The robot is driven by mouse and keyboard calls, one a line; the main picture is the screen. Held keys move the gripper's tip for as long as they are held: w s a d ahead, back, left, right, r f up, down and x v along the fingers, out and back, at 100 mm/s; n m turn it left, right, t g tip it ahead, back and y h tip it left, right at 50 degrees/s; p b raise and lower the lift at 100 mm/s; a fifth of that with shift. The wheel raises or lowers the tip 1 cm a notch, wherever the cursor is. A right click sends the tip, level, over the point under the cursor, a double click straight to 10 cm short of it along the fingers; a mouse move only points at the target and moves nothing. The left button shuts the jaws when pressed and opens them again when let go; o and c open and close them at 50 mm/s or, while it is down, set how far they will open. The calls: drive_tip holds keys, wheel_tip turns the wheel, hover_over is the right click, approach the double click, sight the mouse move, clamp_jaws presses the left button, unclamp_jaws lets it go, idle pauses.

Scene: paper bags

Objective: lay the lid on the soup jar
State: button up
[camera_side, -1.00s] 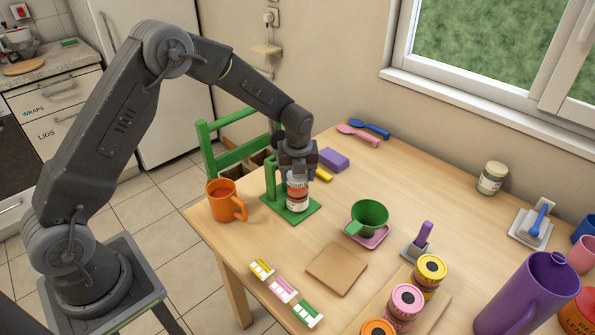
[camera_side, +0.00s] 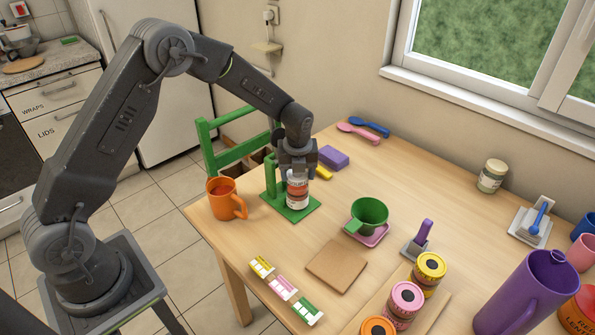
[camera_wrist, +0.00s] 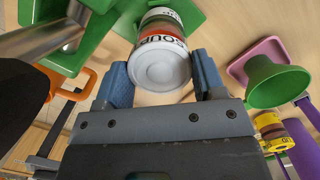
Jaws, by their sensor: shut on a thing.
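The soup jar (camera_side: 297,194) stands upright on a green stand (camera_side: 312,207) with a green post beside it. Its label with "SOUP" and a red band shows in the wrist view (camera_wrist: 158,40). The pale round lid (camera_wrist: 160,72) is at the jar's mouth, facing my camera, between my blue fingertips. My gripper (camera_wrist: 160,80) is shut on the lid, one finger on each side. In the side view my gripper (camera_side: 297,165) points down just over the jar. Whether the lid touches the rim all round cannot be told.
An orange mug (camera_side: 222,196) stands close at the left. A green funnel (camera_side: 369,214) on a pink base is to the right. A purple block (camera_side: 333,158) lies behind. A flat brown board (camera_side: 337,265) lies in front. Bare table lies between the stand and the board.

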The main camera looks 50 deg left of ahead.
sight(298, 176)
drive_tip(key=shift+f, duration=0.85)
drive_tip(key=o, duration=1)
drive_tip(key=shift+c, duration=0.2)
drive_tip(key=shift+s+d+r, duration=0.1)
drive_tip(key=shift+d+r, duration=0.05)
drive_tip(key=shift+r, duration=1.1)
drive_tip(key=shift+s+d+r, duration=0.1)
drive_tip(key=shift+r, duration=1.15)
wheel_tip(298, 176, up, 14)
drive_tip(key=s+d, duration=0.1)
drive_tip(key=shift+d, duration=0.15)
